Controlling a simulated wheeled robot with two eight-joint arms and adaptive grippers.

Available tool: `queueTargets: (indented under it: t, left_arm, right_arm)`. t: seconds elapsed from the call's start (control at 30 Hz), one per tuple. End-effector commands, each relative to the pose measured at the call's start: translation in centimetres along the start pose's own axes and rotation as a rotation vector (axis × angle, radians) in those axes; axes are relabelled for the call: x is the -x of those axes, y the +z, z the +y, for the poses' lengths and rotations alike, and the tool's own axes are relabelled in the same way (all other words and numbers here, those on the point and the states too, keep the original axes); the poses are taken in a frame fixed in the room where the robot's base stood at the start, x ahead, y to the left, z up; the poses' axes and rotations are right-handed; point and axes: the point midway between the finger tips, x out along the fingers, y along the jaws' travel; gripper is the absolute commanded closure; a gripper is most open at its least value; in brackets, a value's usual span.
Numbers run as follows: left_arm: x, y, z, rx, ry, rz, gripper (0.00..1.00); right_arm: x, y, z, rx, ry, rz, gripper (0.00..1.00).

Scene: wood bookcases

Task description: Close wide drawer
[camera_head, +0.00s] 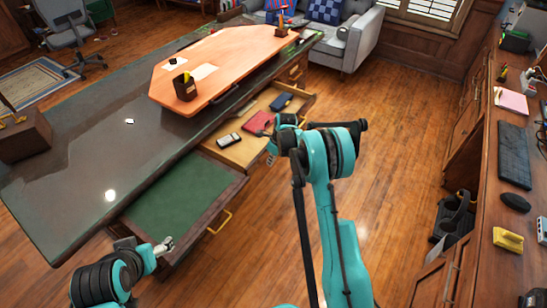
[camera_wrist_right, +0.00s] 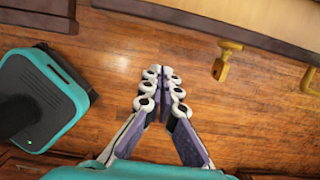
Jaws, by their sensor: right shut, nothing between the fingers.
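Two drawers of the desk stand open in the head view. One is a wide drawer with an empty green-lined bottom (camera_head: 180,200) and a brass handle (camera_head: 220,223) on its front. The other drawer (camera_head: 240,152) lies farther along and holds small items. My right gripper (camera_head: 271,150) is mostly hidden behind its own arm, near the second drawer's front. In the right wrist view my right gripper (camera_wrist_right: 162,88) is shut and empty above the floor, apart from a brass handle (camera_wrist_right: 226,60) at upper right. My left gripper (camera_head: 166,244) is by the green-lined drawer's near corner; its jaw opening is unclear.
A red item (camera_head: 258,122), a blue item (camera_head: 282,102) and a black-and-white device (camera_head: 229,140) lie in the farther drawer. A cabinet counter (camera_head: 485,220) stands at right. The wooden floor (camera_head: 400,150) between is clear.

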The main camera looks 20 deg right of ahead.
Motion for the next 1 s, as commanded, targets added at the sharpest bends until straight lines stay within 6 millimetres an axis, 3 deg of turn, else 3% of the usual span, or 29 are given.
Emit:
queueTargets:
  t: [0.03, 0.1, 0.3, 0.83, 1.0]
  left_arm:
    - [-0.6, 0.4, 0.0, 0.000, 0.000, 0.000, 0.28]
    - [-0.9, 0.6, 0.0, 0.000, 0.000, 0.000, 0.28]
    - [-1.4, 1.0, 0.0, 0.000, 0.000, 0.000, 0.28]
    - [-1.4, 1.0, 0.0, 0.000, 0.000, 0.000, 0.28]
    - [-1.4, 1.0, 0.0, 0.000, 0.000, 0.000, 0.28]
  right_arm:
    - [-1.3, -0.1, 0.0, 0.001, 0.000, 0.000, 1.00]
    - [-1.3, 1.4, 0.1, 0.004, 0.000, 0.000, 1.00]
    - [-1.6, 3.4, 0.0, 0.002, 0.000, 0.000, 1.00]
    - [-1.5, 4.1, 0.1, 0.002, 0.000, 0.000, 1.00]
    - [-1.8, 5.2, 0.1, 0.003, 0.000, -0.001, 1.00]
